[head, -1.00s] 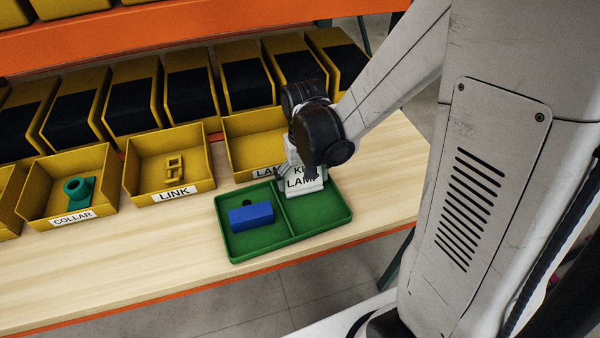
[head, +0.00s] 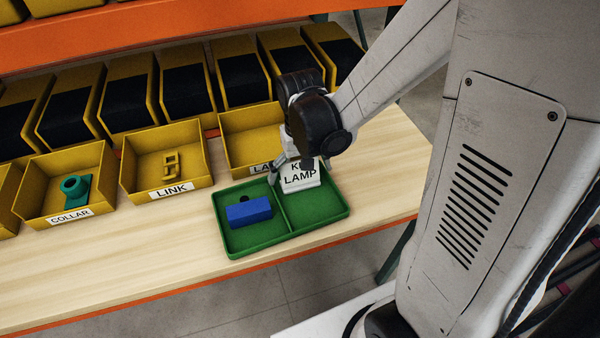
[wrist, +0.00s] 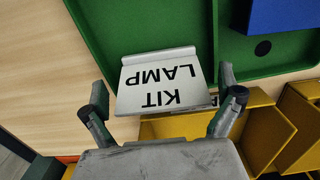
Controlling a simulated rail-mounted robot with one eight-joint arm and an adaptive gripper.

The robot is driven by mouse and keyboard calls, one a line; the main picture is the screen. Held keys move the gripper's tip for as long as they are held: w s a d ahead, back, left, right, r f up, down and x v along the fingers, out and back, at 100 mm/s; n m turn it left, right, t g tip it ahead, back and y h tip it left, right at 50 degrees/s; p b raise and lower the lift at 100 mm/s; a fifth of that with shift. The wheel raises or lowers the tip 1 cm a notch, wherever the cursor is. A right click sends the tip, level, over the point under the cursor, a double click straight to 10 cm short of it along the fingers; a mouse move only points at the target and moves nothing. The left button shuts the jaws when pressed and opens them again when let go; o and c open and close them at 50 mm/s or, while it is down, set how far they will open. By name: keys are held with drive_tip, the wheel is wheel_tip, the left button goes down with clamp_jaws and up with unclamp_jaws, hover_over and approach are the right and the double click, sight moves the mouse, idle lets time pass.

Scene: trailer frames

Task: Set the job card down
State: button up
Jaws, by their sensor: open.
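The job card (head: 301,177) is a pale stand-up card reading "KIT LAMP". It stands tilted at the back of the right compartment of the green tray (head: 318,228). In the wrist view the card (wrist: 160,84) appears upside down, overlapping the tray's edge; its exact contact underneath is hard to see. My gripper (head: 297,168) is open just behind and above the card. In the wrist view its two fingers (wrist: 164,108) are spread to either side of the card, with gaps visible.
A blue block (head: 249,212) lies in the tray's left compartment. Yellow bins stand behind: a collar bin (head: 40,215) with a teal part, a link bin (head: 135,187), and one (head: 235,128) partly hidden by my gripper. Bare wooden bench (head: 120,265) lies left and front.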

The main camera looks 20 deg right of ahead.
sight(300, 174)
wheel_tip(300, 174, up, 11)
drive_tip(key=p, duration=0.1)
drive_tip(key=s+r+t, duration=0.7)
drive_tip(key=s+r, duration=0.1)
drive_tip(key=s, duration=0.1)
drive_tip(key=shift+s+r+n, duration=0.2)
drive_tip(key=shift+r+n, duration=0.2)
idle(0.5)
